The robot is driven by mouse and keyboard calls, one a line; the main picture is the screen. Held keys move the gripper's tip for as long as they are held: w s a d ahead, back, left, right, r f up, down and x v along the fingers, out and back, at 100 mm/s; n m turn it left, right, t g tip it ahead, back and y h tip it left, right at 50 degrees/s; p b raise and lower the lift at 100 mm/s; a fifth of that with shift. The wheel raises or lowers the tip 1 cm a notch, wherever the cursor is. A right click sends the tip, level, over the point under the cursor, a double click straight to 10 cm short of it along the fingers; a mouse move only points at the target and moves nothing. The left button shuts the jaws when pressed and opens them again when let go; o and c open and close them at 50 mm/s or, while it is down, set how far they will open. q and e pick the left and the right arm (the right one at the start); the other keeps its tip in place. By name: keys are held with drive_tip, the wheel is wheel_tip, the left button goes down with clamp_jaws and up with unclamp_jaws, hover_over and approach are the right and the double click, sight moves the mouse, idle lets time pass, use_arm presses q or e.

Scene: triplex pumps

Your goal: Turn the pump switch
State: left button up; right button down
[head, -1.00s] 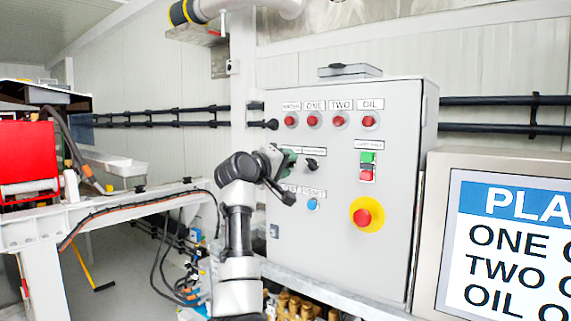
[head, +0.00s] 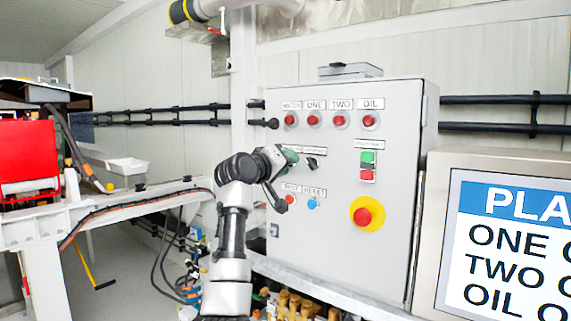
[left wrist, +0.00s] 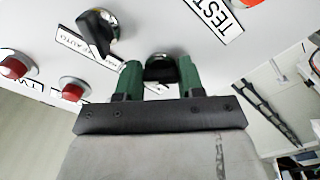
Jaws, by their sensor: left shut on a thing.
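My left gripper (head: 290,157), with green fingers, is at the left end of the middle row on the grey control cabinet (head: 330,230). In the left wrist view its fingers (left wrist: 158,75) stand on both sides of a black rotary switch (left wrist: 158,68) and are shut on it. In the head view the gripper hides this switch. A second black switch (head: 312,163) sits just to its right and is free; it also shows in the left wrist view (left wrist: 98,32). The labels above the switches are too small to read surely. My right gripper is not in view.
Red lamps (head: 340,121) line the cabinet's top. Below the switches are a red button (head: 289,200) and a blue button (head: 312,203). Green and red buttons (head: 367,166) and a yellow-ringed emergency stop (head: 362,217) sit to the right. A screen (head: 510,240) stands at far right.

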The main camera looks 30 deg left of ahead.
use_arm(q)
drive_tip(key=o, duration=0.9)
drive_tip(key=shift+f, duration=0.1)
drive_tip(key=s+b, duration=0.1)
drive_tip(key=s, duration=0.2)
drive_tip(key=s+b, duration=0.1)
drive_tip(key=s, duration=0.3)
drive_tip(key=s+b, duration=0.1)
drive_tip(key=s, duration=0.2)
drive_tip(key=shift+s+a, duration=0.35)
drive_tip(key=shift+a, duration=0.05)
